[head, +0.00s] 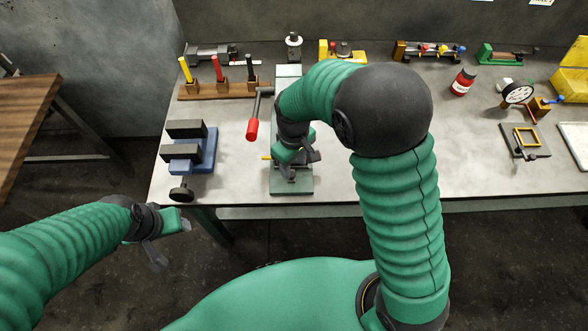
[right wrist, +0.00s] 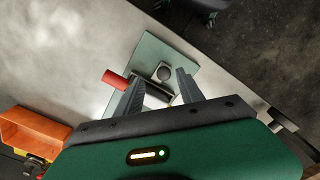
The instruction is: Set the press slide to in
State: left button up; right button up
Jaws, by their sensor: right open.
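The press stands at the table's front, with a grey-green base plate (head: 292,187), a pale column top (head: 288,72) and a lever with a red handle (head: 252,129) to its left. My right gripper (head: 301,163) is open over the front of the press; its arm hides much of it. In the right wrist view the open fingers (right wrist: 160,88) straddle a dark bar and a round grey part (right wrist: 165,73) above the plate. A red cylinder (right wrist: 115,78) lies left of the fingers. I cannot tell the slide's position. My left gripper (head: 172,242) is open and empty, off the table's front left.
A blue vise (head: 190,155) stands left of the press. Behind it is a wooden rack (head: 215,91) with coloured handles. A red can (head: 463,81), a dial gauge (head: 518,93) and a yellow bin (head: 572,83) stand to the right. Bare table lies right of my right arm.

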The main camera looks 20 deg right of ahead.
aim_at(292, 173)
jog(key=f, duration=0.1)
jog(key=a+f, duration=0.1)
jog(key=f, duration=0.1)
jog(key=shift+w+a+f, duration=0.25)
jog(key=shift+a+f, duration=0.05)
jog(key=shift+f, duration=0.05)
jog(key=shift+d, duration=0.35)
jog(key=shift+s+d, duration=0.15)
jog(key=shift+d, duration=0.1)
jog(key=c, duration=0.5)
jog(key=shift+a, duration=0.1)
jog(key=c, duration=0.5)
jog(key=shift+a+r, duration=0.1)
jog(key=shift+a, duration=0.05)
